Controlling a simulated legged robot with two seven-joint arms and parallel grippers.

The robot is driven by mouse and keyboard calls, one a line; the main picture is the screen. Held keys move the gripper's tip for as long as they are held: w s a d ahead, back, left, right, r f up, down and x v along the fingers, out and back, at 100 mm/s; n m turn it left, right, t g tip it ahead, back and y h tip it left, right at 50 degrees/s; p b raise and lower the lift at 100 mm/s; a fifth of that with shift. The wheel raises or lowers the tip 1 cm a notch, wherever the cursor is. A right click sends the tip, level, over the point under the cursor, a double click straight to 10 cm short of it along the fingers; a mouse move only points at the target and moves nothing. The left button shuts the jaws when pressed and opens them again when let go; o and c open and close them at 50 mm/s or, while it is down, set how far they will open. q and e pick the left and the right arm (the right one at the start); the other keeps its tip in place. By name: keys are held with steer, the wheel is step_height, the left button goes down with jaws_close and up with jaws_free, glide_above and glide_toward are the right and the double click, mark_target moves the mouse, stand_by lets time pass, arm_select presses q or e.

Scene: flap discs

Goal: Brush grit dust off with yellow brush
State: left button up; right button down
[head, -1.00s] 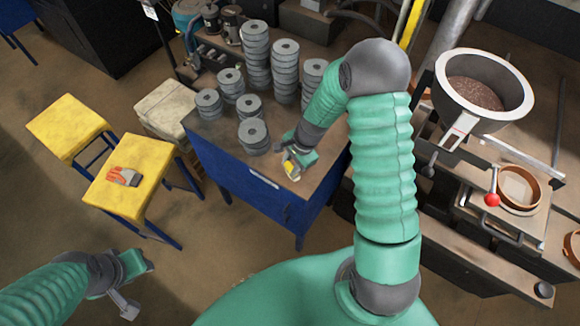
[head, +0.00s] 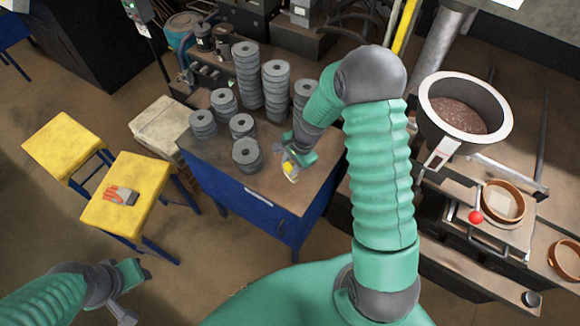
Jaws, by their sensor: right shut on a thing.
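My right gripper (head: 291,166) is shut on the yellow brush (head: 290,170), of which only a small yellow part shows between the fingers. It is over the right part of the blue table's brown top (head: 288,197), to the right of the stacks of grey flap discs (head: 246,152). I cannot tell whether the brush touches the top. Grit dust is too fine to make out clearly on the brown surface. My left gripper (head: 136,292) is at the lower left, away from the table, its fingers apart with nothing between them.
Two yellow stools (head: 62,145) stand at the left; the nearer one bears an orange and grey glove (head: 121,195). A pale box (head: 160,124) is beside the table. At the right is a bench with a hopper (head: 465,110) and a red-knobbed lever (head: 476,217). The table's front part is clear.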

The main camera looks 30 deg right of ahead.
steer(key=shift+p+v, duration=0.6)
steer(key=shift+v, duration=0.35)
steer(key=shift+w+d+r, duration=0.1)
steer(key=shift+w+r, duration=0.1)
steer(key=shift+r, duration=0.05)
steer(key=shift+d, duration=0.2)
steer(key=shift+a, duration=0.25)
